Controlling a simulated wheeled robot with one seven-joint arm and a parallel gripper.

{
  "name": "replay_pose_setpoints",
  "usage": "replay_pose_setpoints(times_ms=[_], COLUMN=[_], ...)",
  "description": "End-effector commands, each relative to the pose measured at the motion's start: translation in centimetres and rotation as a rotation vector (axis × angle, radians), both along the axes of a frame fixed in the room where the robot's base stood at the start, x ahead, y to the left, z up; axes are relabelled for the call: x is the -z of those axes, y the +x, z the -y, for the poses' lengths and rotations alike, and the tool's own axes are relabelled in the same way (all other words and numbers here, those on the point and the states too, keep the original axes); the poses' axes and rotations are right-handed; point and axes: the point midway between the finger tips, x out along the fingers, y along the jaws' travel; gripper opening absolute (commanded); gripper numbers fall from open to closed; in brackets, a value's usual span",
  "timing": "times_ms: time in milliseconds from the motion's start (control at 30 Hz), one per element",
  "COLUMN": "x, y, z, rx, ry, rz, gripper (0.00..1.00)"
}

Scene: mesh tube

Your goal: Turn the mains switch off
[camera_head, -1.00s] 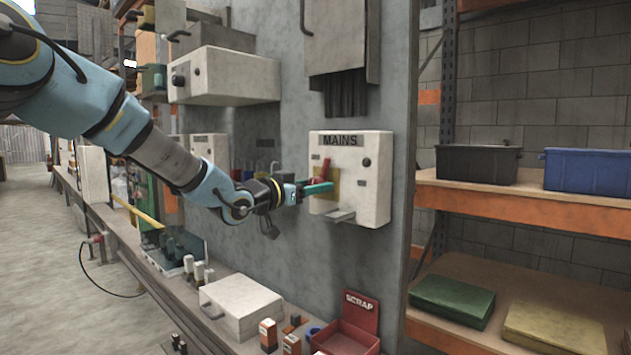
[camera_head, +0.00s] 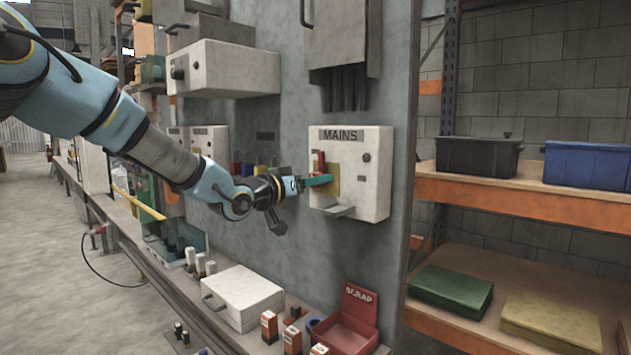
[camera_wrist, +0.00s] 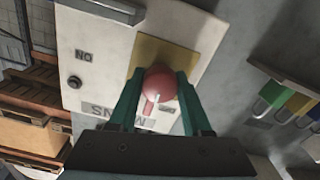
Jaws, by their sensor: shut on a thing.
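The mains box (camera_head: 372,190) is a pale box marked MAINS on the grey wall panel. It also shows upside down in the wrist view (camera_wrist: 105,30). Its switch has a red handle (camera_head: 317,162) on a yellow plate (camera_head: 333,172). In the wrist view the rounded red end of the handle (camera_wrist: 160,84) sits between the green fingers of my gripper (camera_wrist: 158,95). My gripper (camera_head: 318,181) is shut on the handle, at the front of the box. In the head view the fingers hide part of the handle.
A small ledge (camera_head: 333,211) juts from the box below my gripper. Below stand a white case (camera_head: 243,298) and a red scrap bin (camera_head: 358,310) on the bench. Shelves with a black crate (camera_head: 478,157) and a blue crate (camera_head: 572,168) are at right.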

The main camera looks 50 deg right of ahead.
Motion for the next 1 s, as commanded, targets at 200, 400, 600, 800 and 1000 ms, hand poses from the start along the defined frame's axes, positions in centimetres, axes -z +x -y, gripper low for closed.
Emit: replay_pose_setpoints(times_ms=[200,400,600,800,1000], x=[0.3,0.1,0.1,0.3,0.4], y=[0.0,0.0,0.0,0.2,0.4], z=[0.0,0.0,0.0,-1.8,-5.8], rx=[0.0,0.0,0.0,-0.003,-0.003], ry=[0.005,0.002,0.001,0.002,0.004], rz=[-0.003,-0.001,0.0,0.001,0.003], gripper=[0.6,0.79,0.79,0.79,0.79])
